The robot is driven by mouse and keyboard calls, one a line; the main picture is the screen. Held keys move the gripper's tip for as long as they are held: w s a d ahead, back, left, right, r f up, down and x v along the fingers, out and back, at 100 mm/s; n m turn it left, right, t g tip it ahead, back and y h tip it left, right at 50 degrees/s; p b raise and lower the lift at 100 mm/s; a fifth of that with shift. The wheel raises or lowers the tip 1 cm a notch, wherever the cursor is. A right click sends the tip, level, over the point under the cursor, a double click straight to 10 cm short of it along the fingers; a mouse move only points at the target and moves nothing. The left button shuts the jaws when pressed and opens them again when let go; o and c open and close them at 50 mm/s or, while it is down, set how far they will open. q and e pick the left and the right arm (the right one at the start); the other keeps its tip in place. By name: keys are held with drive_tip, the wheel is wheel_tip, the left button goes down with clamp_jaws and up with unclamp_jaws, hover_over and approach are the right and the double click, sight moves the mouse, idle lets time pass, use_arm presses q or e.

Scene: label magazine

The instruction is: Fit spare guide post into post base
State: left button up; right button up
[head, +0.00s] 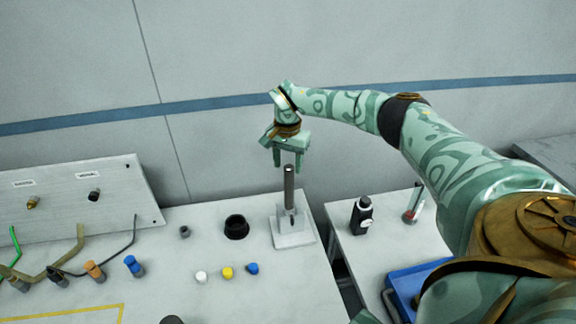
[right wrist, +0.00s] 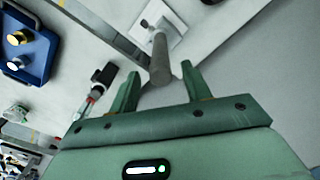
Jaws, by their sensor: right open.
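The guide post, a dark grey metal rod (head: 289,188), stands upright on the pale post base (head: 293,238) at the table's right side. Its lower end goes into the base's block; how deep it sits is hidden. My right gripper (head: 289,166) points down over the post, open, with its fingertips around the level of the post's top. In the right wrist view the post (right wrist: 159,60) shows between the two spread fingers (right wrist: 160,76), with the base (right wrist: 152,22) beyond it. I cannot tell whether a finger touches the post. My left gripper is not in view.
A black ring (head: 236,227) and a small grey cylinder (head: 184,231) stand left of the base. White, yellow and blue caps (head: 252,268) lie in front. Right of a gap, a side table holds a black bottle (head: 362,216) and a blue tray (head: 404,287).

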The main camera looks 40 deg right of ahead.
wheel_tip(320, 180, up, 11)
drive_tip(key=shift+p, duration=0.4)
drive_tip(key=shift+s+a, duration=0.1)
